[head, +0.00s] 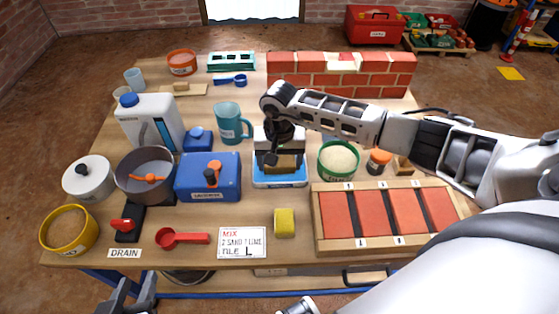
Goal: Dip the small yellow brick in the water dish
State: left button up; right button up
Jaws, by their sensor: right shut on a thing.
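My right gripper (272,157) is shut on a small dull-yellow brick (288,164), which its fingers partly cover. The brick is at a blue-and-white, shallow, square-looking item (280,182), probably the water dish. I cannot tell whether the brick touches it or hangs just above it. A brighter yellow block (284,222) lies on the table in front, apart from both grippers. My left gripper (134,294) is at the bottom left, below the table's front edge, with its fingers apart and nothing seen between them.
A blue box (208,182) and a teal mug (228,124) stand left of the dish. A green bowl of pale powder (338,160) is close on its right. A wooden frame with red tiles (335,213) is at front right, and a brick wall (300,80) stands behind.

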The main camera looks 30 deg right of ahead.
jog(key=shift+r+p, duration=2.2)
jog(key=shift+r, duration=1.35)
